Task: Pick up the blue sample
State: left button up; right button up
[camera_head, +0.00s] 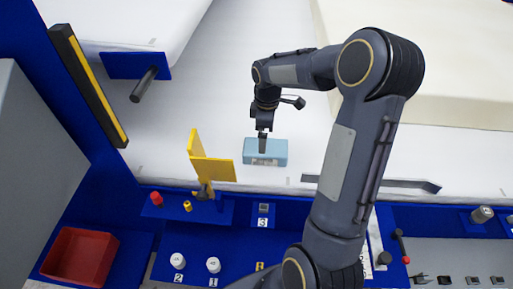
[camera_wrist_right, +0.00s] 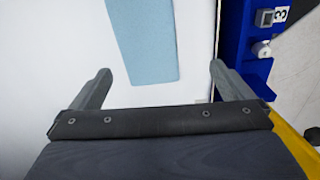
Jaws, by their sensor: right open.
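The blue sample (camera_head: 277,150) is a light blue block lying flat on the white surface, in the middle of the head view. My right gripper (camera_head: 263,146) points down at it and hides part of its middle. In the right wrist view the sample (camera_wrist_right: 146,40) shows between and ahead of the two spread fingers of my right gripper (camera_wrist_right: 160,72). The gripper is open and holds nothing. I cannot tell whether a fingertip touches the sample. My left gripper is not in view.
A yellow angled plate (camera_head: 212,168) stands just left of the sample. A blue panel with white knobs (camera_head: 213,265) runs along the near side, with a red bin (camera_head: 79,257) at its left. A large cream foam block (camera_head: 450,70) lies at the back right.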

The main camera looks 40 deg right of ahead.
jog(key=shift+n, duration=0.4)
jog(key=f, duration=0.1)
jog(key=w+f, duration=0.1)
jog(key=d+f, duration=0.1)
jog(key=shift+w+d+f, duration=0.1)
jog(key=shift+w+f, duration=0.2)
jog(key=shift+f, duration=0.05)
jog(key=f, duration=0.6)
jog(key=shift+s+d+f+p, duration=0.1)
jog(key=shift+s+d+p, duration=0.1)
jog(key=shift+p, duration=0.2)
jog(key=c, duration=0.9)
